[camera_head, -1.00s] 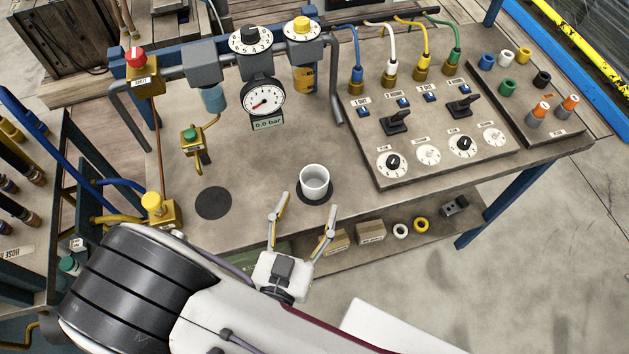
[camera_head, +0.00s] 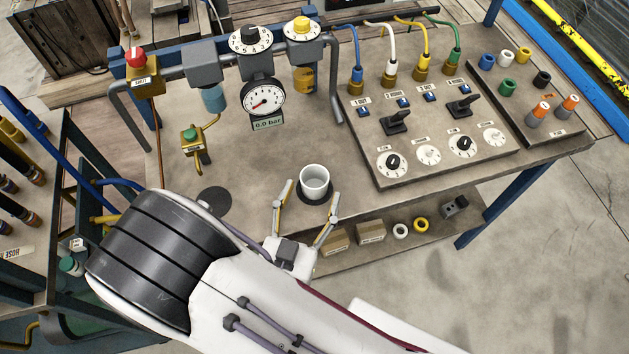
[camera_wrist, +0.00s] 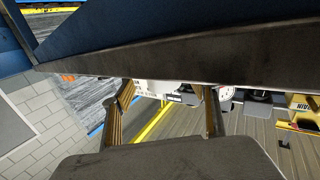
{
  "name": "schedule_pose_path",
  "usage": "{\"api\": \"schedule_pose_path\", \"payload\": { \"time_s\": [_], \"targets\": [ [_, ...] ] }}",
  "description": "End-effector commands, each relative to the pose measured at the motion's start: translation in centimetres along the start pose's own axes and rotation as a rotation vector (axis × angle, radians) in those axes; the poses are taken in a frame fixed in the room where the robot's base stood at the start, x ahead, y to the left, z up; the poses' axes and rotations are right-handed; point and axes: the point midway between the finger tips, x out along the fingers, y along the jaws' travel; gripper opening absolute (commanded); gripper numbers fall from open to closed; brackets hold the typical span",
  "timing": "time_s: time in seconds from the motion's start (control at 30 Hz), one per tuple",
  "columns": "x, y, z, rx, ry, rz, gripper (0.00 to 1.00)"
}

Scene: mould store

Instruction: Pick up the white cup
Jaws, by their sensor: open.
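The white cup (camera_head: 314,182) stands upright on a dark round spot near the front edge of the bench (camera_head: 262,165) in the head view. My gripper (camera_head: 311,190) is open, its two fingers spread toward the cup. In the head view the fingertips appear to either side of the cup's lower part, with no clear contact. I cannot tell their height against the cup. In the wrist view the open fingers (camera_wrist: 165,90) show below a dark bench edge (camera_wrist: 180,78), and I cannot make out the cup there.
A panel (camera_head: 440,150) with knobs and levers lies right of the cup. A pressure gauge (camera_head: 264,97) and valves stand behind. A second dark spot (camera_head: 214,200) is partly covered by my arm. Small boxes (camera_head: 371,232) sit on the lower shelf.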

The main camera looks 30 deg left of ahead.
Motion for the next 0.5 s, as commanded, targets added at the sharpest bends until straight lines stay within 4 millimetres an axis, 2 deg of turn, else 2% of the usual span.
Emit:
{"api": "schedule_pose_path", "payload": {
  "time_s": [0.5],
  "targets": [
    [4.0,-0.3,-0.1,0.000,0.001,0.001,0.60]
  ]
}}
